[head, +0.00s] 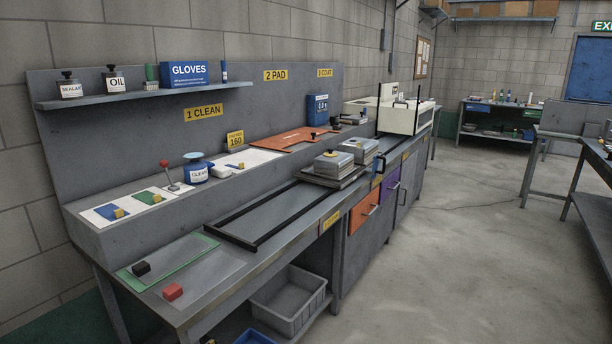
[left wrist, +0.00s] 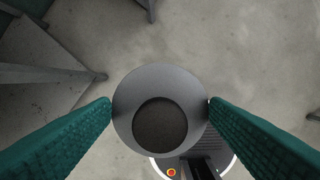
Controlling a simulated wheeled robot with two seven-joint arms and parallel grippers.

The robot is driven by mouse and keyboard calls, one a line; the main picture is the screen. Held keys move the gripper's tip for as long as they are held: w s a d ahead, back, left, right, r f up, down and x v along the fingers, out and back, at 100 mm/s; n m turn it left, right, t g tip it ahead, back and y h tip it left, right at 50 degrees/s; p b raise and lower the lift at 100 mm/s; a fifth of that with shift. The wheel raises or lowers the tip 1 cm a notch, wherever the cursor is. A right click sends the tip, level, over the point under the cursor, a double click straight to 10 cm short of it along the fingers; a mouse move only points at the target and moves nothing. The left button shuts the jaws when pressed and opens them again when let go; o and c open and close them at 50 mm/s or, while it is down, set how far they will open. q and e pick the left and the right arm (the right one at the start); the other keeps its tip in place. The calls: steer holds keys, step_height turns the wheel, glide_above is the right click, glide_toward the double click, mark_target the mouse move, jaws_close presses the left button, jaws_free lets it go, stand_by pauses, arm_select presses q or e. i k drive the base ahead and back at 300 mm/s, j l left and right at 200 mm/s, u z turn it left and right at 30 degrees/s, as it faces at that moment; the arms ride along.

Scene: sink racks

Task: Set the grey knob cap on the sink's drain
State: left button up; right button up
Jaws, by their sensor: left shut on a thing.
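My left gripper (left wrist: 161,106) shows in the left wrist view, with a teal textured finger on each side. It is shut on a round grey cap (left wrist: 160,81), which has a dark round recess in its middle. The cap is held in the air with bare concrete floor behind it. Neither gripper shows in the head view, and my right gripper is in no view. No sink or drain can be made out in these frames.
In the head view a long grey workbench (head: 262,258) runs along the wall. It carries a black rail frame (head: 240,243), metal blocks (head: 333,163), a green-edged plate (head: 190,255) and a red block (head: 173,292). A grey bin (head: 290,300) sits below. The floor (head: 460,250) at right is clear.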

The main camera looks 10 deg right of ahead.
mark_target(353, 140)
steer(key=i+l+z, duration=0.35)
steer(key=i, duration=0.15)
steer(key=i+l+z, duration=0.35)
steer(key=i, duration=0.15)
steer(key=i+z, duration=0.35)
steer(key=i, duration=0.15)
steer(key=i+u, duration=0.1)
steer(key=i, duration=0.5)
steer(key=i+l, duration=0.15)
steer(key=i, duration=0.5)
steer(key=i+l+u, duration=0.15)
steer(key=i, duration=0.45)
